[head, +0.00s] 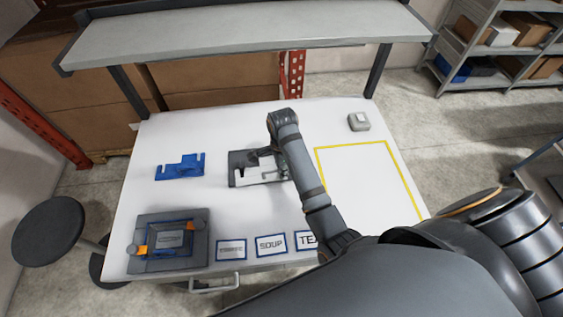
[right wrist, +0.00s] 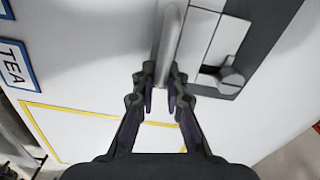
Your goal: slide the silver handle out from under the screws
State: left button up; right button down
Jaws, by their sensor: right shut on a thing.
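The silver handle (right wrist: 171,40) is a smooth upright bar in the right wrist view. My right gripper (right wrist: 163,92) is shut on its near end. Beside the handle lies a pale plate (right wrist: 202,30) on a dark grey base (right wrist: 268,32). A grey screw head (right wrist: 232,80) stands at a slot near the base's corner, right of the gripper. In the head view the plate (head: 258,180) and dark base (head: 236,158) lie mid-table, partly covered by my right arm, which hides the handle and fingertips. Other screws cannot be made out. My left gripper is not in view.
A yellow outlined area (head: 360,180) on the white table is empty. A blue notched part (head: 180,167) lies left, a grey fixture (head: 140,262) at front left. Label cards (head: 270,245) line the front edge. A small grey box (head: 358,122) sits at back right.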

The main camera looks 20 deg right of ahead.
jog(key=shift+s+a+r+p, duration=0.1)
jog(key=shift+s+a+p, duration=0.15)
jog(key=shift+s+p, duration=0.5)
jog(key=shift+s+a+r+p, duration=0.1)
jog(key=shift+s+a+p, duration=0.1)
jog(key=shift+s+p, duration=0.5)
jog(key=shift+s+a+f+p, duration=0.2)
jog(key=shift+s+p, duration=0.15)
jog(key=shift+s, duration=0.3)
notch_tip(320, 180, up, 3)
jog(key=p, duration=0.3)
jog(key=shift+r+p, duration=0.1)
jog(key=shift+p, duration=0.25)
jog(key=shift+r, duration=1.4)
